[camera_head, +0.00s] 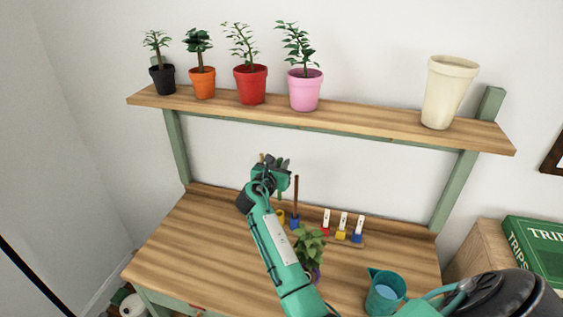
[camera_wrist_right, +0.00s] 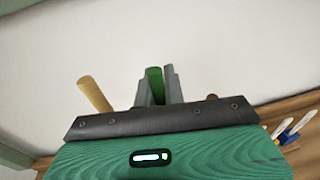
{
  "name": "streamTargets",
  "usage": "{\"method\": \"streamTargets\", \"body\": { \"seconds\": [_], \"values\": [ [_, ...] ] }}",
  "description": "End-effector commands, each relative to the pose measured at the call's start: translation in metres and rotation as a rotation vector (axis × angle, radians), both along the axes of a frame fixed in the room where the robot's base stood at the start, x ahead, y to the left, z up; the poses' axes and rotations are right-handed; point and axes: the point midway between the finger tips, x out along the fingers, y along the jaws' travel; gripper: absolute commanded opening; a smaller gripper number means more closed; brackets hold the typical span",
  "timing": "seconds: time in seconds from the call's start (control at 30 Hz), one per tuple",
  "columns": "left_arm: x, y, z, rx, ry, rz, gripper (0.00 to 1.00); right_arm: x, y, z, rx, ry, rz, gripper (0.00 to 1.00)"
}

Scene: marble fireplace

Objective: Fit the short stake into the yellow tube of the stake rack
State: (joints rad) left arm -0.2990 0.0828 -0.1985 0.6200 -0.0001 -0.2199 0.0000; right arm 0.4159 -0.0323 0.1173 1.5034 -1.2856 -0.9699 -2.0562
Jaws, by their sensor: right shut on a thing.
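My right gripper (camera_head: 278,164) is above the back of the bench, shut on a green stake. In the right wrist view the green stake (camera_wrist_right: 155,86) stands between the grey fingers (camera_wrist_right: 158,92); its lower end is hidden. I take it for the short stake. In the head view the rack's yellow tube (camera_head: 281,216) shows just below the gripper, partly behind my arm. Beside it the blue tube (camera_head: 294,221) holds a brown stake (camera_head: 296,194). A tan stake (camera_wrist_right: 95,94) stands left of the fingers in the wrist view; its base is hidden. My left gripper is not in view.
A leafy plant (camera_head: 309,243) stands in front of the rack, close to my forearm. Several white-topped coloured labels (camera_head: 342,225) stand right of the rack. A teal jug (camera_head: 384,292) is at the front right. Potted plants and a cream pot (camera_head: 448,92) stand on the shelf above.

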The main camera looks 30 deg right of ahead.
Motion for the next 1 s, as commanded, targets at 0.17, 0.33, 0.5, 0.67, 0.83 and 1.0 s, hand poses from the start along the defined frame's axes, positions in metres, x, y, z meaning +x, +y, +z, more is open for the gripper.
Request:
{"method": "streamTargets", "body": {
  "seconds": [0.17,0.33,0.5,0.67,0.83,1.0],
  "values": [
    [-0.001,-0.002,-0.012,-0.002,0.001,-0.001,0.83,0.000,0.000,-0.023,0.000,0.002,0.001,0.00],
    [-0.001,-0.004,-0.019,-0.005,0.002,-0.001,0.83,0.000,0.001,-0.038,0.000,0.001,0.002,0.00],
    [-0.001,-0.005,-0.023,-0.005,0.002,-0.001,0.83,0.000,0.001,-0.047,0.000,0.001,0.001,0.00],
    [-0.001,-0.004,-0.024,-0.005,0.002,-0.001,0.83,0.000,0.000,-0.051,0.001,0.000,0.001,0.00],
    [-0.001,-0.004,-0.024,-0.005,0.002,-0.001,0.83,0.000,0.000,-0.051,0.001,0.000,0.001,0.00],
    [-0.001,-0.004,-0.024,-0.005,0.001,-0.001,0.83,0.000,0.000,-0.051,0.001,0.000,0.001,0.00]
  ]
}}
